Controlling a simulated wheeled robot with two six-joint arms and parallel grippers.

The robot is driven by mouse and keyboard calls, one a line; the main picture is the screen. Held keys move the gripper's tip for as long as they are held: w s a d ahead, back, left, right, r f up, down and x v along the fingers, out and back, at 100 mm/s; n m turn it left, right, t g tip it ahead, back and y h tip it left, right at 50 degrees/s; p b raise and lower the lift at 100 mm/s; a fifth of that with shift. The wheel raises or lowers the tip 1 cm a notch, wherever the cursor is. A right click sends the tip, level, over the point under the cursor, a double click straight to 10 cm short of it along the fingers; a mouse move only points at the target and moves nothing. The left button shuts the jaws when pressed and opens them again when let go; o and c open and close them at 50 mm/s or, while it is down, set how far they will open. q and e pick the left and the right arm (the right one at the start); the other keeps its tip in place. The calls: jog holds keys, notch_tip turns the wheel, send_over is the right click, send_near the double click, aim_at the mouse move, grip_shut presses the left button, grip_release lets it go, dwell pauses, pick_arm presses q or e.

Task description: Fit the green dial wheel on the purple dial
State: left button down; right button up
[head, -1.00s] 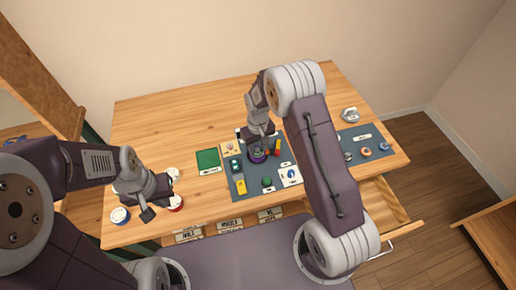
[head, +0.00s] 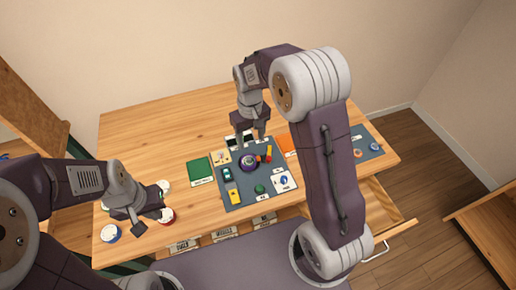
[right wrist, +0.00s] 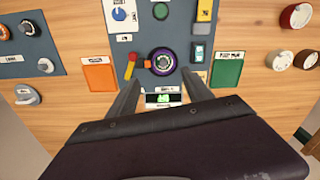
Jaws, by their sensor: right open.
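The purple dial (head: 249,162) sits on the dark mat on the table. In the right wrist view the purple dial (right wrist: 162,62) shows a purple rim around a dark ring with a small greenish round centre. I cannot tell for sure whether that centre is the green dial wheel. My right gripper (head: 252,138) is open and empty, just behind and above the dial. Its spread fingers also show in the right wrist view (right wrist: 162,85), with the dial beyond their tips. My left gripper (head: 138,218) is low at the table's left side; its jaws are unclear.
The dark mat (head: 229,206) also holds a green round knob (head: 260,189), a yellow piece (head: 234,196) and a red-and-yellow piece (head: 267,154). A green pad (head: 199,171) lies left of it, an orange pad (right wrist: 99,75) on its other side. Red and blue-rimmed round pieces stand near my left gripper.

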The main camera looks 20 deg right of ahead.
jog(key=s+d+m+t, duration=0.1)
jog(key=s+d+m, duration=0.1)
jog(key=s, duration=1.4)
jog(key=shift+s+d+f+m, duration=0.15)
jog(key=shift+d+f+m, duration=0.2)
jog(key=shift+d, duration=0.55)
